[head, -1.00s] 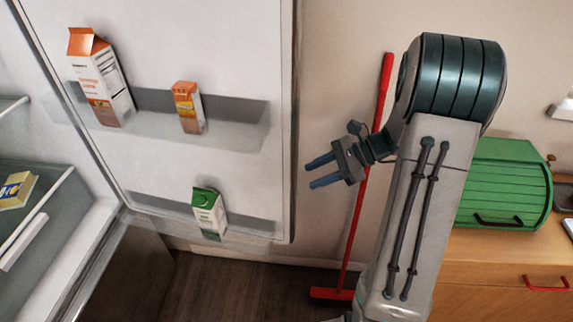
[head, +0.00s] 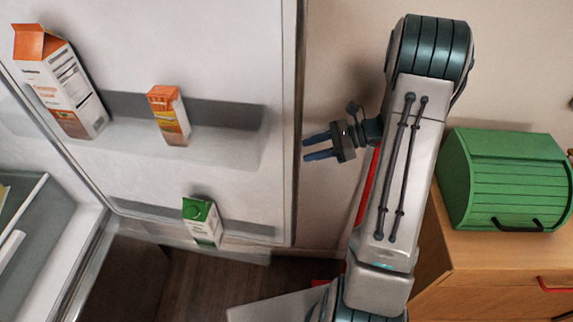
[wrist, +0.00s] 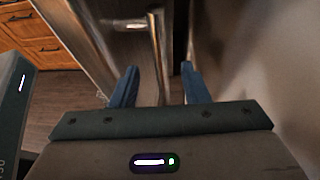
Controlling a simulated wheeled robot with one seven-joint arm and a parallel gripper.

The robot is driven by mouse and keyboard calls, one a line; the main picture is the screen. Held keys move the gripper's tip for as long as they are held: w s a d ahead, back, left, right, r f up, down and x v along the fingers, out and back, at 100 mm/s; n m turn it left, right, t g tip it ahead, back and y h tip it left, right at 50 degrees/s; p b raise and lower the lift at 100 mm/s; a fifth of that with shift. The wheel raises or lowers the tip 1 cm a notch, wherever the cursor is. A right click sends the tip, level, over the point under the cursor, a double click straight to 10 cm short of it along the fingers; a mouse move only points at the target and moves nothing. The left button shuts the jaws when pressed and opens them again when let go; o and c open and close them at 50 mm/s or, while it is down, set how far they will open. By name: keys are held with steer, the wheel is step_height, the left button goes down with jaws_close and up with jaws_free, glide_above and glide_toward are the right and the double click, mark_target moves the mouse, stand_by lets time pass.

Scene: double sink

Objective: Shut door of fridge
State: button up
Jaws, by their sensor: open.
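The fridge door (head: 235,60) stands open, its white inner side with shelves facing the head camera. My gripper (head: 309,147) is open and empty, just to the right of the door's free edge. In the wrist view the two blue fingers of my gripper (wrist: 160,88) are spread. The metallic outer side of the fridge door (wrist: 90,35) and a handle-like bar (wrist: 157,45) show beyond and between them. I cannot tell whether a finger touches the door. The fridge's inside (head: 35,215) is at the left of the head view.
Cartons (head: 62,85) stand on the door shelves. A green bread box (head: 510,180) sits on a wooden cabinet (head: 480,275) at the right. Dark floor shows below the door.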

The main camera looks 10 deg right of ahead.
steer(key=w+a+f+p, duration=0.1)
steer(key=a+f+p, duration=0.1)
steer(key=a+f, duration=0.5)
steer(key=shift+w+f, duration=0.3)
steer(key=shift+f, duration=0.15)
steer(key=shift+d, duration=0.1)
jaws_close()
